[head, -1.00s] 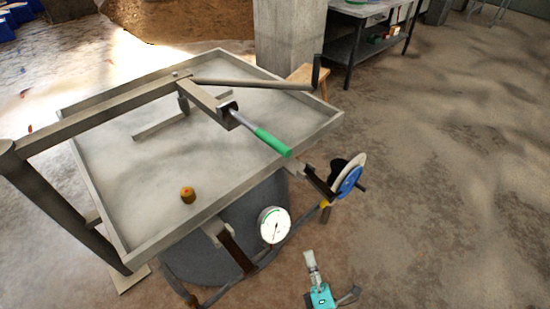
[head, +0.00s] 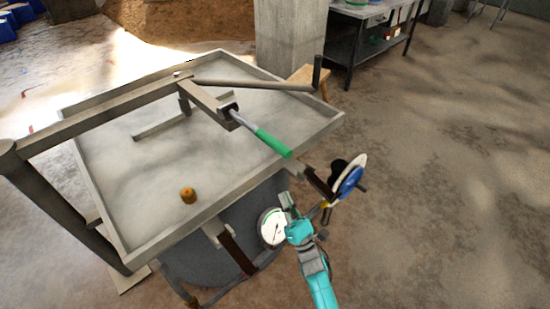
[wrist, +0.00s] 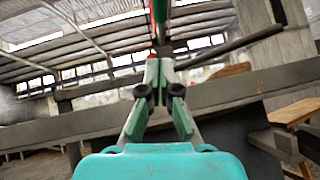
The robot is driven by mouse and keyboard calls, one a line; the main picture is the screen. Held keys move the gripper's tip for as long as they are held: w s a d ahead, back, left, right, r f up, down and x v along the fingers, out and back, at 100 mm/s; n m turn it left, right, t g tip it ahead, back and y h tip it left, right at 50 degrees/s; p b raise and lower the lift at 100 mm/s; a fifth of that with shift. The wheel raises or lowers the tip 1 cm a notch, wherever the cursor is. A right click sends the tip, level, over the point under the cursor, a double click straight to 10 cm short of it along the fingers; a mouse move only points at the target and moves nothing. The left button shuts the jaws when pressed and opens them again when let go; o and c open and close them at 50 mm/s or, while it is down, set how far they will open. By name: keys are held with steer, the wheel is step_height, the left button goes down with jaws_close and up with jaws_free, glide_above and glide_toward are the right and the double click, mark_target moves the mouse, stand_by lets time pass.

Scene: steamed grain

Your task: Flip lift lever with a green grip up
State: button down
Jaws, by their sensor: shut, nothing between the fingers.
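The lift lever's green grip (head: 272,143) sticks out over the tray's front right edge in the head view, sloping down toward its free end. Its grey shaft joins a bracket on the metal frame. In the wrist view, the green grip (wrist: 160,10) shows at the top centre, beyond my fingertips. My gripper (head: 287,199) is below the grip's free end and apart from it, near the pressure gauge. In the wrist view, my gripper (wrist: 158,62) has its fingers closed together with nothing between them.
The wide shallow tray (head: 165,237) fills the middle, with a small brown knob (head: 188,195) on it. The white gauge (head: 271,228) and blue handwheel (head: 350,182) are close to my gripper. A concrete pillar (head: 285,38) stands behind. Floor at right is open.

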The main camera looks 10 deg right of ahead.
steer(key=s+d+r+x, duration=0.1)
steer(key=r+x, duration=0.1)
steer(key=x, duration=1.1)
steer(key=shift+s+d, duration=0.25)
steer(key=shift+d, duration=0.05)
